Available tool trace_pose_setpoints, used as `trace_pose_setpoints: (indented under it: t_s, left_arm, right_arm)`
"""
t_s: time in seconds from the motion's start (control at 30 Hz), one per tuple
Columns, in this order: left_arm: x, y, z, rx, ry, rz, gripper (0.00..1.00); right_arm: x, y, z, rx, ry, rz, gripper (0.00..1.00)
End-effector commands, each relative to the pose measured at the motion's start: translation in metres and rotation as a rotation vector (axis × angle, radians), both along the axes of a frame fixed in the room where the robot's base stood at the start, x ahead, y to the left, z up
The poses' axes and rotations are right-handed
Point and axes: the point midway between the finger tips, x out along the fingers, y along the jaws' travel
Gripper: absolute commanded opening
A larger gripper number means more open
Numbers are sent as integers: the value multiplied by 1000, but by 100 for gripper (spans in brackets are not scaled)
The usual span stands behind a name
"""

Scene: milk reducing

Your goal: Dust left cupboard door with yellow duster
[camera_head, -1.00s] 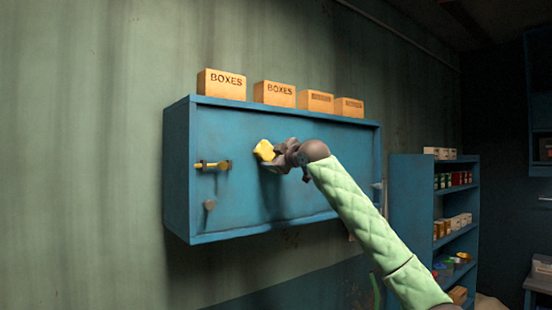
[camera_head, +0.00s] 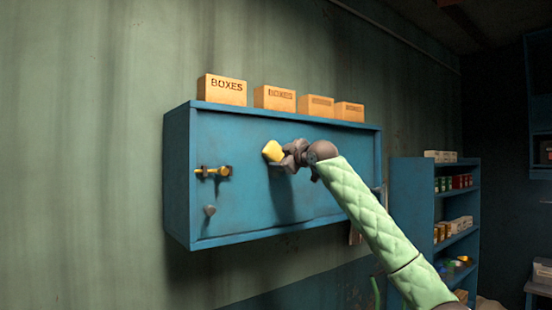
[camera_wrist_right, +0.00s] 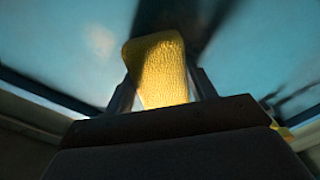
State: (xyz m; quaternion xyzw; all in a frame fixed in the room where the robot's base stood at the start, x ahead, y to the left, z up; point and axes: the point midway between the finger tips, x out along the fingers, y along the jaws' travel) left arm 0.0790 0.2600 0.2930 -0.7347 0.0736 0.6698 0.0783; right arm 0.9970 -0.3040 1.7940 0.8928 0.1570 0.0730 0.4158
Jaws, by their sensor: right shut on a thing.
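The blue wall cupboard (camera_head: 240,200) hangs on the green wall, with its left door (camera_head: 238,140) closed. A yellow latch (camera_head: 212,172) and a round knob (camera_head: 210,210) sit near the door's left edge. My right gripper (camera_head: 284,154) is shut on the yellow duster (camera_head: 272,151), in front of the upper part of the cupboard's front. In the right wrist view the duster (camera_wrist_right: 160,72) stands between the fingers against the blue surface. I cannot tell whether it touches the door. My left gripper is not in view.
Several cardboard boxes (camera_head: 222,90) stand in a row on top of the cupboard. A blue shelf unit (camera_head: 412,205) with small goods stands to the right. The wall left of the cupboard is bare.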

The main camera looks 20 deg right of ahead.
Motion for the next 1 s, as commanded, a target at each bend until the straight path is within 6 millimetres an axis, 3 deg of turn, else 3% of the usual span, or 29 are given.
trace_pose_setpoints:
  t_s: [1.0]
  left_arm:
    - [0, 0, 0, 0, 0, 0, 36]
  right_arm:
    - [17, -47, 0, 1, 1, -1, 38]
